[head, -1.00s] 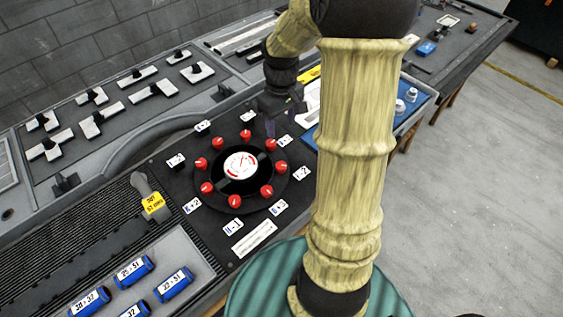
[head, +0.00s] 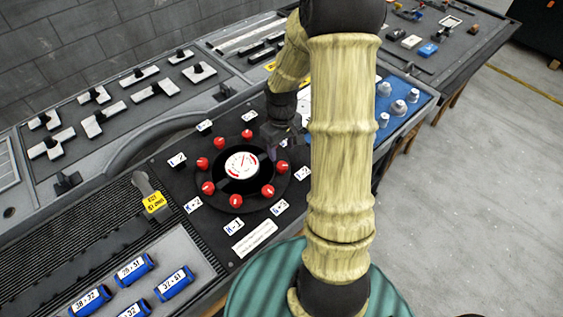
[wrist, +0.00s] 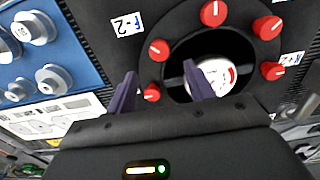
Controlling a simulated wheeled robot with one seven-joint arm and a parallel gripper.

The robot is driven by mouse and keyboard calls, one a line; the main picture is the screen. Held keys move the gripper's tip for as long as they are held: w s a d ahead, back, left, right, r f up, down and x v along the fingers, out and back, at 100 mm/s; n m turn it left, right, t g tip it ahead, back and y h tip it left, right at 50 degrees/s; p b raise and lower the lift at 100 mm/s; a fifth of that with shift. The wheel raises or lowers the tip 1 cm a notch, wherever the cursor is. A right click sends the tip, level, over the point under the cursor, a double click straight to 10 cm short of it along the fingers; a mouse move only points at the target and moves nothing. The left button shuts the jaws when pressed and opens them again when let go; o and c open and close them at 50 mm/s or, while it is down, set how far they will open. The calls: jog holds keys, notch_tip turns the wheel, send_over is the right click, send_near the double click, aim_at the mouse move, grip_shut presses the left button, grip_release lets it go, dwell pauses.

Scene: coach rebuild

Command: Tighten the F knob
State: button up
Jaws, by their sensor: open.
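The F knob (wrist: 159,50) is a small red knob with a white mark, beside the F-2 label (wrist: 126,24) in the wrist view. In the head view the F knob (head: 281,167) is on the right side of the black round dial plate. My gripper (wrist: 160,72) is open and empty, its purple fingers apart. In the wrist view the F knob appears just beyond the fingertips, and a neighbouring red knob (wrist: 152,92) shows between the fingers. In the head view my gripper (head: 285,150) is over the plate's upper right, hiding that neighbour. I cannot tell the height gap.
A white gauge (head: 241,165) sits mid-plate, ringed by several other red knobs. A blue board (head: 410,92) with grey knobs lies to the right, partly behind my arm. Blue labelled cylinders (head: 134,268) lie at lower left. A yellow-tagged tool (head: 152,200) stands left of the panel.

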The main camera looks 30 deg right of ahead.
aim_at(282, 165)
notch_tip(282, 165, down, 8)
jog(key=shift+s+r, duration=0.15)
jog(key=shift+r, duration=0.1)
jog(key=c, duration=1)
jog(key=shift+o, duration=0.2)
